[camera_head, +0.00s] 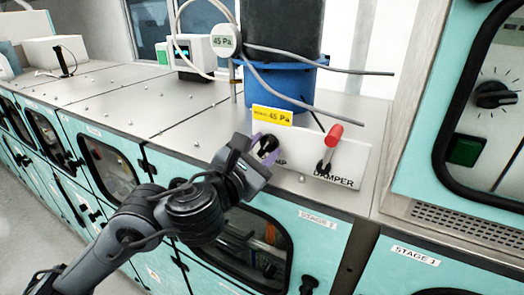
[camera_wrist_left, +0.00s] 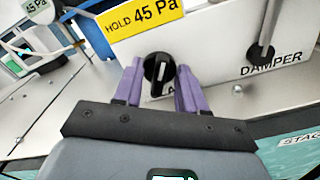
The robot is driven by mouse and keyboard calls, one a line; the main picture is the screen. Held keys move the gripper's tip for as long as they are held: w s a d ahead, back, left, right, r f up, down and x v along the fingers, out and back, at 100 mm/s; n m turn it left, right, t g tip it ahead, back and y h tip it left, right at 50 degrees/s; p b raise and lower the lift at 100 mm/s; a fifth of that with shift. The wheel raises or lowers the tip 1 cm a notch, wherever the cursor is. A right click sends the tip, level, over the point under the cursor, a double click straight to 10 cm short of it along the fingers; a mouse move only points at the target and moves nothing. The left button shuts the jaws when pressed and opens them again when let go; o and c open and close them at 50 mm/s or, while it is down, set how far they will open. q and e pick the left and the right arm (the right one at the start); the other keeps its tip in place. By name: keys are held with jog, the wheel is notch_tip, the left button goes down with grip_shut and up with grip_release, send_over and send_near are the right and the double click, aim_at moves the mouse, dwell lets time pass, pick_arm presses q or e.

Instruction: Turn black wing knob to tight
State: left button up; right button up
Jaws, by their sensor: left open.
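The black wing knob (camera_head: 268,147) sits on the upright white panel (camera_head: 347,165). It also shows in the left wrist view (camera_wrist_left: 155,73), its wing close to upright in the picture, with a white line. The label below it is mostly hidden, so I cannot read a tight mark. My left gripper (camera_head: 262,145) is at the panel. Its purple fingers (camera_wrist_left: 160,70) are open on either side of the knob, with small gaps showing. My right gripper is out of view.
A red-handled DAMPER lever (camera_head: 332,138) stands right of the knob. A yellow "HOLD 45 Pa" label (camera_head: 272,116) is above it. A blue tub (camera_head: 285,82), hoses and a 45 Pa gauge (camera_head: 225,40) are behind. The metal top at left is mostly clear.

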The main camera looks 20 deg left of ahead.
pick_arm(q)
grip_shut()
